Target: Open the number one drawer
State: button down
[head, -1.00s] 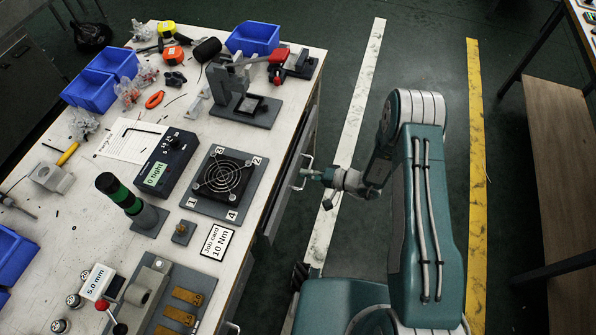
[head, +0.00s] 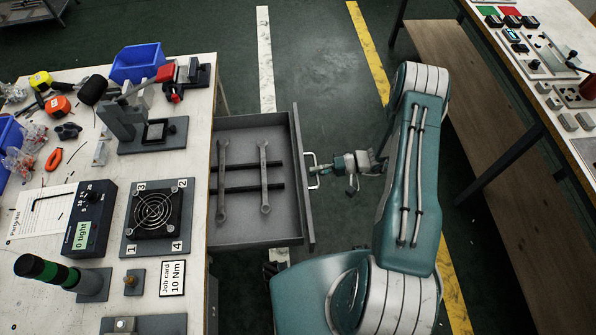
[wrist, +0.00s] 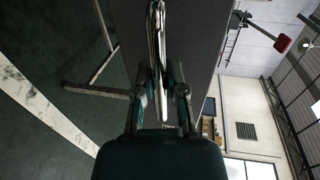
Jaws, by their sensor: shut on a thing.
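A grey drawer (head: 232,231) stands pulled out from the right side of the workbench. Two wrenches (head: 222,180) lie in it across dark bars. My gripper (head: 318,170) is at the drawer's front panel, shut on its metal handle (head: 311,163). In the wrist view, the handle (wrist: 157,45) runs between the two fingers of my gripper (wrist: 160,90), beside the grey drawer front (wrist: 195,35). No number on the drawer can be read in these frames.
The workbench top (head: 225,68) holds a fan on a plate (head: 155,213), a dark control box (head: 88,218), a clamp fixture (head: 150,132) and blue bins (head: 137,62). Another bench (head: 478,105) stands at the right. Green floor with white and yellow stripes lies between.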

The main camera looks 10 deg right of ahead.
jog(key=shift+s+d+f, duration=0.1)
jog(key=shift+s+d, duration=0.05)
jog(key=shift+d, duration=0.35)
jog(key=shift+s+d+f, duration=0.1)
jog(key=shift+d, duration=0.35)
jog(key=c, duration=0.7)
grip_release()
jog(key=shift+w, duration=0.1)
jog(key=shift+r, duration=0.1)
jog(key=v, duration=1.2)
jog(key=shift+w, duration=0.15)
